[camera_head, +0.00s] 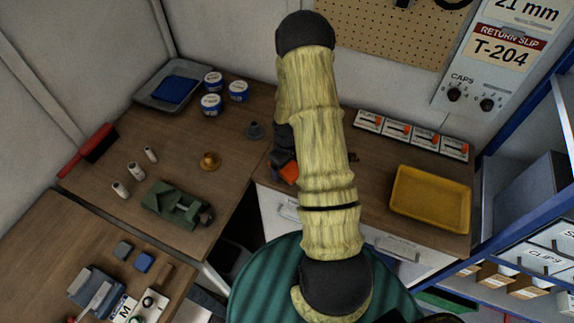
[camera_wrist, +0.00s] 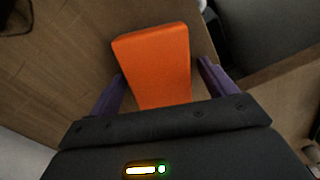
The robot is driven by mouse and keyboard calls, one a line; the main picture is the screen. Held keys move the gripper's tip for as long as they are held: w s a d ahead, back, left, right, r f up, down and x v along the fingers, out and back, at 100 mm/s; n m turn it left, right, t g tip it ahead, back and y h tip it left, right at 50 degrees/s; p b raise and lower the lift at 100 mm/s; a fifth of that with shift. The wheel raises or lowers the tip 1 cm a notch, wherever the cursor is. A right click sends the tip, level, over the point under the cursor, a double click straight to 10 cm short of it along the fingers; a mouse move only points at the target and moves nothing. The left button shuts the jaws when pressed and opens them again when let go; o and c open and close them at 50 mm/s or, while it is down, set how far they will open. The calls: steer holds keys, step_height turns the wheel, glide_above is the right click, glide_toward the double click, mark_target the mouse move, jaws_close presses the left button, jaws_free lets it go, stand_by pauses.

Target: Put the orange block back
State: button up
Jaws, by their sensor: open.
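The orange block (camera_wrist: 155,62) shows large in the wrist view, over the wooden worktop. Its near end reaches down between the two purple fingers of my gripper (camera_wrist: 162,82). The fingers are open, one on each side of the block, with a gap visible on the right; I cannot tell whether the left finger touches it. In the head view a small part of the orange block (camera_head: 289,172) shows beside my arm, near the front edge of the wooden worktop. My arm hides the rest of it and most of my gripper there.
A yellow tray (camera_head: 430,198) lies at the right of the worktop. On the left are a brass piece (camera_head: 210,161), a green vise (camera_head: 175,204), white tubs and a red-handled brush (camera_head: 88,151).

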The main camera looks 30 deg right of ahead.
mark_target(287, 166)
step_height(287, 166, up, 12)
steer(key=b, duration=0.2)
steer(key=shift+r, duration=0.15)
stand_by(0.4)
stand_by(0.4)
steer(key=s+a+r+m+t, duration=0.2)
steer(key=s+a+r+m, duration=0.1)
steer(key=s+a+r, duration=0.8)
steer(key=s+a, duration=0.1)
steer(key=a, duration=0.1)
steer(key=shift+s+a+r+m+t, duration=0.15)
steer(key=shift+a+m+t, duration=0.15)
steer(key=shift+c, duration=0.2)
